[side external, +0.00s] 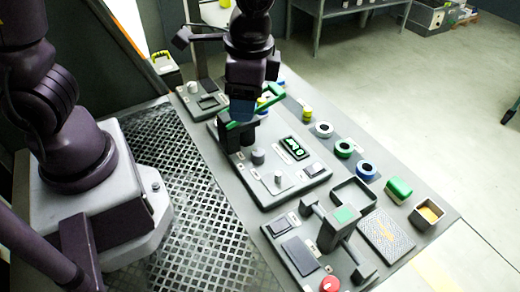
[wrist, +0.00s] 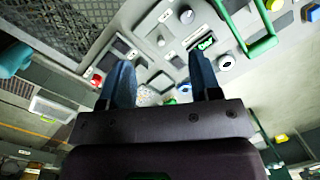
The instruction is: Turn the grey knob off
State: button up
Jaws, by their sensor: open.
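In the wrist view this knob (wrist: 187,15) is near the top edge, above the display (wrist: 205,42). A smaller light grey knob (side external: 278,177) stands on a pale plate nearby and also shows in the wrist view (wrist: 160,41). My gripper (side external: 238,143) is above the panel, just left of the dark knob in the side view. Its two fingers (wrist: 161,82) are apart with nothing between them. I cannot tell either knob's setting.
A green bar handle (side external: 268,100) is close behind my gripper. The nearer panel carries a red button (side external: 330,284) and an upright post with a green top (side external: 345,214). Colored rings and an open tray (side external: 353,195) are to the right. Black perforated flooring (side external: 185,165) is at left.

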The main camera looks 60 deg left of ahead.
aim_at(259, 153)
jog(key=w+d+f+m+y, duration=0.1)
jog(key=w+f+m+y, duration=0.2)
jog(key=w+f+m, duration=0.45)
jog(key=x, duration=0.4)
jog(key=s+x, duration=0.1)
jog(key=x, duration=0.8)
jog(key=shift+s, duration=0.15)
jog(key=c, duration=0.9)
jog(key=shift+c, duration=0.2)
